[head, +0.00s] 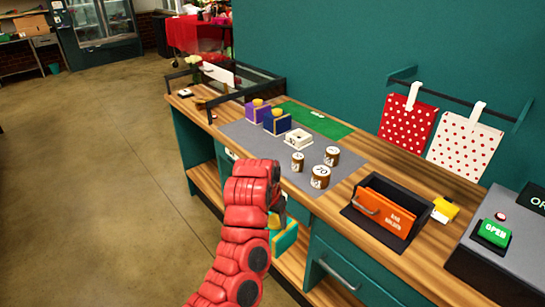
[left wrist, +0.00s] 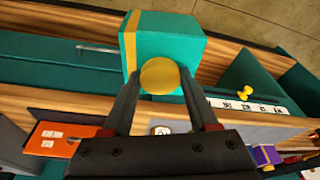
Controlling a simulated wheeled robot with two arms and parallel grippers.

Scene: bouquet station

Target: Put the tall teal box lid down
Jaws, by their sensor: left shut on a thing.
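The teal box lid (left wrist: 165,35) has a yellow band and a round yellow knob (left wrist: 160,77). My left gripper (left wrist: 160,74) is shut on the knob, with a finger on each side of it. In the head view the teal lid (head: 285,238) hangs under my red left arm, in front of the counter's front edge, partly hidden by the arm. Whether it touches anything there I cannot tell. My right gripper is not in view.
The green mat (head: 318,121) behind looks mostly clear.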

